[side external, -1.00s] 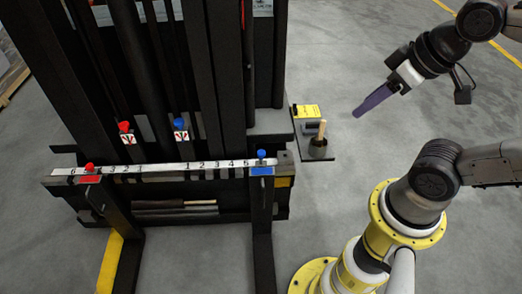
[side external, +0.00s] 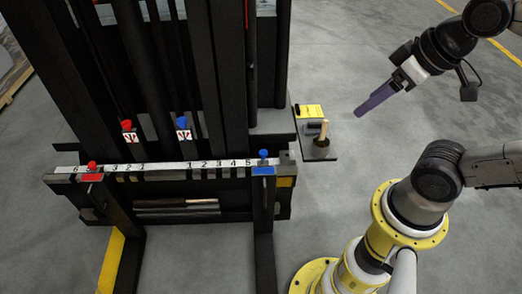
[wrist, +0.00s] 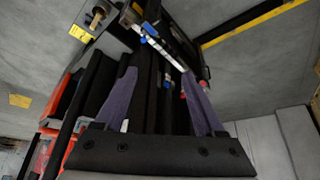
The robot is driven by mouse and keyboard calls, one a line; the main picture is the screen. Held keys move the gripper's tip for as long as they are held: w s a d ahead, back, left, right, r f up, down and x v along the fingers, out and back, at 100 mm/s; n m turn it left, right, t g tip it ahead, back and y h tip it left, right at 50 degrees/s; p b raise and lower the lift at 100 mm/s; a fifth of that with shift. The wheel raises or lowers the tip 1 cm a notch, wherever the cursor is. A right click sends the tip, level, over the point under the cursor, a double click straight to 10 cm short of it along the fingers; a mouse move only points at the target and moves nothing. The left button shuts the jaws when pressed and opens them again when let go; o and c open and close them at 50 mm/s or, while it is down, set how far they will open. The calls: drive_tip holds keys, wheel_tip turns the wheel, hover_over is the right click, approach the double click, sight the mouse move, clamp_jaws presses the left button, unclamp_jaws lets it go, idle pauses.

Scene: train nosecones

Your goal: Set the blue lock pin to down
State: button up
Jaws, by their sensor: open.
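A blue knob (side external: 263,153) stands upright on the right end of the numbered bar (side external: 215,164), above a blue label. A second blue knob (side external: 182,121) sits higher on the mast, above a white arrow label. I cannot tell for certain which is the lock pin. Small blue parts also show in the wrist view (wrist: 143,40). My gripper (side external: 358,113), with purple fingers, hangs in the air to the right of the forklift, well away from both knobs. It is open and empty; its fingers (wrist: 160,76) stand wide apart in the wrist view.
A red knob (side external: 91,165) is on the bar's left end, and another red knob (side external: 126,125) is on the mast. A small shelf (side external: 322,155) with a yellow label and a wooden-handled stick (side external: 323,131) juts out at the right. Floor between shelf and arm is clear.

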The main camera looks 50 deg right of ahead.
sight(263, 160)
wheel_tip(263, 160, up, 4)
drive_tip(key=r, duration=0.1)
drive_tip(key=w+d+t, duration=0.3)
drive_tip(key=w+t, duration=0.1)
drive_tip(key=w, duration=0.4)
drive_tip(key=w+d+f+t, duration=0.15)
drive_tip(key=w+t, duration=0.25)
drive_tip(key=w, duration=0.4)
drive_tip(key=w+d+t, duration=0.4)
drive_tip(key=w, duration=0.3)
wheel_tip(263, 160, down, 51)
drive_tip(key=w, duration=1.4)
drive_tip(key=shift+w+a, duration=0.15)
drive_tip(key=shift+a, duration=0.1)
clamp_jaws()
